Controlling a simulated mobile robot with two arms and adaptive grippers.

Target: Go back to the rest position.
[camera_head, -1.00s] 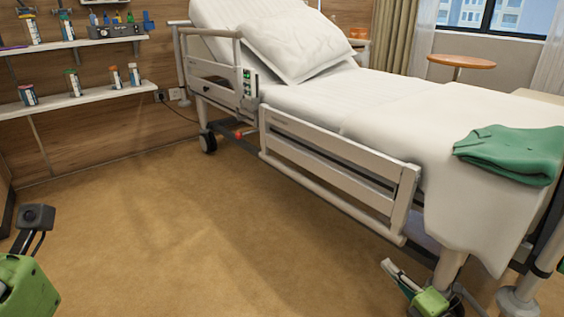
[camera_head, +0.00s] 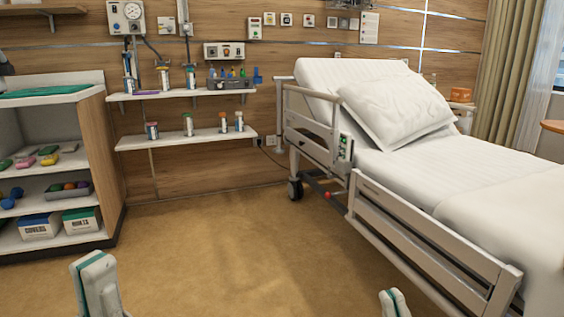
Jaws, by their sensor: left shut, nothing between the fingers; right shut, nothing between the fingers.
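My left gripper (camera_head: 97,285) shows at the bottom left of the head view, pointing up, with pale fingers and a green strip. It is shut and empty, over the open floor. My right gripper (camera_head: 394,303) shows at the bottom edge, right of the middle, only its tip in view. It is shut and empty, in front of the bed's side rail. The rest of both arms is out of view.
The bed (camera_head: 490,206) with its side rail (camera_head: 430,255) fills the right. A shelf unit (camera_head: 115,165) with boxes stands at the left. Two wall shelves (camera_head: 190,138) hold several bottles. The brown floor (camera_head: 220,235) between them is clear.

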